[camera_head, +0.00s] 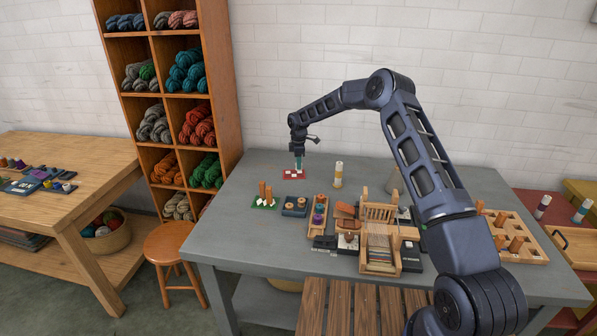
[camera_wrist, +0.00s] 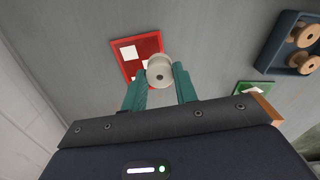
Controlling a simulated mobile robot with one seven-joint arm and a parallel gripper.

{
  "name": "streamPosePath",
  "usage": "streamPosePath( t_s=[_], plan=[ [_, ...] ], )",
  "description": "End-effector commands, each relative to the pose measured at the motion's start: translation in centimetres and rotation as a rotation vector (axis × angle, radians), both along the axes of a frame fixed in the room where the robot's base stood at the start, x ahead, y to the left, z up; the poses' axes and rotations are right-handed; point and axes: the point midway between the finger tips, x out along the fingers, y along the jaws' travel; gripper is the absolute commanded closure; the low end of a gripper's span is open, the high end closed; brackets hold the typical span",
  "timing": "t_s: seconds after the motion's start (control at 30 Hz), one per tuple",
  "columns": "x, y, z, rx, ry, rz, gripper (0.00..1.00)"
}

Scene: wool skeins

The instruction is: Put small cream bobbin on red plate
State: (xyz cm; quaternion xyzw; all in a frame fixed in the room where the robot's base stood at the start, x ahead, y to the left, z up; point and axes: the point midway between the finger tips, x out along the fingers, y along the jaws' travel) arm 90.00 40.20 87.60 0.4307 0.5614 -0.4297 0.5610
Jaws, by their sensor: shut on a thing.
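The small cream bobbin (camera_wrist: 159,72) is between the fingertips of my gripper (camera_wrist: 160,84) in the wrist view, end face toward the camera. My gripper is shut on it. The red plate (camera_wrist: 126,70), which has white squares on it, lies under and beside the bobbin in the wrist view. In the head view, my gripper (camera_head: 299,165) points down over the red plate (camera_head: 288,175) near the back of the grey table. The bobbin is too small to make out clearly there. I cannot tell whether the bobbin touches the plate.
A tall white and yellow spool (camera_head: 338,174) stands to the right. A small loom (camera_head: 380,240) is nearer.

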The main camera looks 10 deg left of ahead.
Motion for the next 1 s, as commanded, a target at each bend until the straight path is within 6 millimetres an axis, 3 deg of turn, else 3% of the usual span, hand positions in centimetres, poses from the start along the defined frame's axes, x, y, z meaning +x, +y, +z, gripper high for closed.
streamPosePath(
  t_s=[0.17,0.47,0.87,0.9,1.0],
  plan=[
    [0.0,0.0,-0.9,0.0,0.001,0.0,0.93],
    [0.0,0.0,-4.5,-0.001,0.001,0.0,0.93],
    [0.0,0.0,-4.9,0.0,0.0,0.0,0.93],
    [0.0,0.0,-4.9,0.0,0.0,0.0,0.65],
    [0.0,0.0,-4.9,0.0,0.0,0.0,0.49]
  ],
)
